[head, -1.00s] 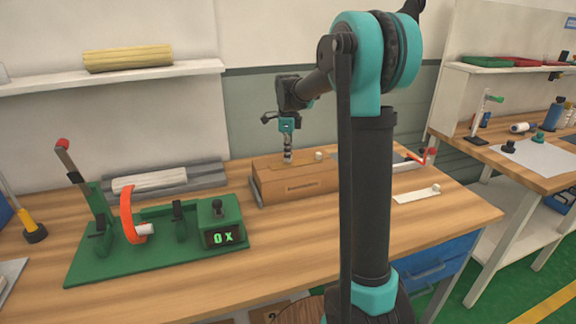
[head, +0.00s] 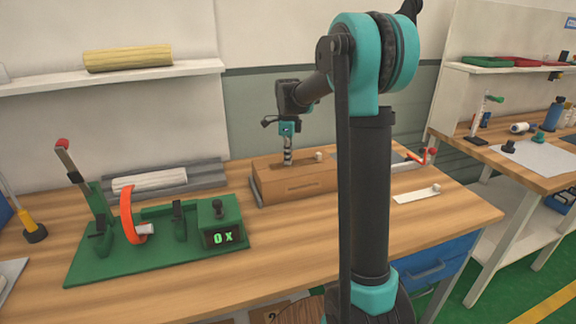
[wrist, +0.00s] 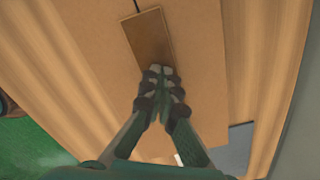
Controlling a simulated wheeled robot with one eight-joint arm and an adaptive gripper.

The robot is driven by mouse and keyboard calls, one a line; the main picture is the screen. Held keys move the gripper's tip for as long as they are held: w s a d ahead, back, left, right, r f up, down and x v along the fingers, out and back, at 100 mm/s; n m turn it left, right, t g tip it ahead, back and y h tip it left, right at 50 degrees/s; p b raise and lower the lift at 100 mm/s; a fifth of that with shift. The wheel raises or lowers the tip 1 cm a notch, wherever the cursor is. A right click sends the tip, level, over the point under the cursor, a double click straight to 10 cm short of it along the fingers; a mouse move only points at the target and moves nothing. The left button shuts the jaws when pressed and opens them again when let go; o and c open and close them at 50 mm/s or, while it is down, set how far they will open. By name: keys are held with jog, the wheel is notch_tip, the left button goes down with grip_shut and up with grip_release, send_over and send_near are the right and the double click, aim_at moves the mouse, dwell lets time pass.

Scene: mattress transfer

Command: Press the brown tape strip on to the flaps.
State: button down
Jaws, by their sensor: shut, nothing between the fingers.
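A brown cardboard box (head: 320,184) stands on the workbench, behind and right of the green fixture. In the wrist view its flaps (wrist: 195,45) lie flat, with a short dark seam line at the top edge of the picture. The brown tape strip (wrist: 150,38) is a darker rectangle lying along that seam. My gripper (wrist: 161,72) is shut and empty, its fingertips at the strip's near end. In the head view my gripper (head: 288,163) points straight down on the box top. Whether the fingertips touch the strip, I cannot tell. The fingers hide any part of the strip beneath them.
The green fixture (head: 110,265) with an orange ring and a "0 x" display stands at left. A grey tray with a white roll (head: 150,181) lies behind it. A white strip with a small knob (head: 416,195) lies right of the box.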

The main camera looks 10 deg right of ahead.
dwell(0.4)
jog(key=shift+r, duration=3.5)
